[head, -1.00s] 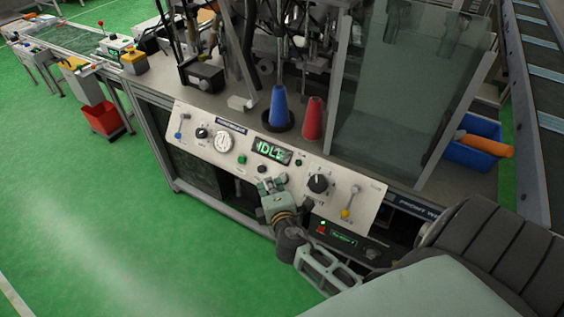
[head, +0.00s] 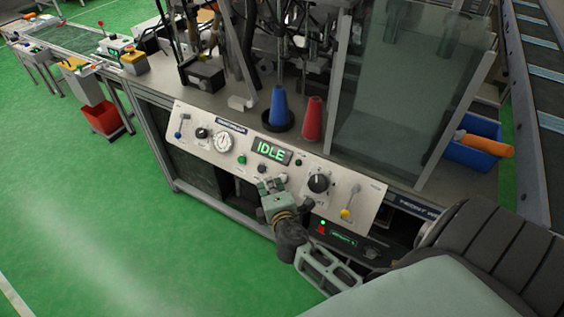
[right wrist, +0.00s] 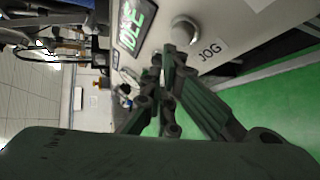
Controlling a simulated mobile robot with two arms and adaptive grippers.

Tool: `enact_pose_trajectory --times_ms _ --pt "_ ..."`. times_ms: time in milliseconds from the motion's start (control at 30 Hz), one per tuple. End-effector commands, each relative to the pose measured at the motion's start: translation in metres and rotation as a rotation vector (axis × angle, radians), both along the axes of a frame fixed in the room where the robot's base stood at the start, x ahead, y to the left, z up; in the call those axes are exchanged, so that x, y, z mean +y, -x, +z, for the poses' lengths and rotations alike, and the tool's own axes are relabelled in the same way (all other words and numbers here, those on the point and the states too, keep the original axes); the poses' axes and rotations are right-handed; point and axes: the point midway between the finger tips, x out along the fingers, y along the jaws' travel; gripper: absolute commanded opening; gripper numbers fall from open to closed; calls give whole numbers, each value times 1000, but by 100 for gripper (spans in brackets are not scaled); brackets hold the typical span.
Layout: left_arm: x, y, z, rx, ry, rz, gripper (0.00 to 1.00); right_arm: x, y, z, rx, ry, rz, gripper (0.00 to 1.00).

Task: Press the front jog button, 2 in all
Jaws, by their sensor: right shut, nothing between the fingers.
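The sloped white control panel (head: 215,158) fills the front of the machine, with a lit display (head: 271,151) reading IDLE. The jog button (right wrist: 185,30) shows in the right wrist view as a round metallic button beside the printed label JOG (right wrist: 212,50). In the head view it is a small dark button (head: 262,168) under the display. My right gripper (head: 268,184) is shut and empty, its tips at the panel just below the button. My left gripper is not in view.
A black selector knob (head: 318,183) and a yellow-tipped lever (head: 346,213) lie right of the gripper. A green button (head: 241,160) and a dial (head: 222,142) lie left. Blue (head: 278,104) and red (head: 313,120) cones stand behind the panel. Green floor is open at left.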

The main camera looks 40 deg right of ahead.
Motion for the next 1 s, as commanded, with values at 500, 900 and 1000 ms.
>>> enact_pose_trajectory --times_ms 500,900,1000 --pt "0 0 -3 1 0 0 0 -2 -1 -3 0 0 0 0" --pt "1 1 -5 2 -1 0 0 -6 -3 -5 0 0 0 0" --pt "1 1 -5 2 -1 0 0 -6 -3 -5 0 0 0 0"
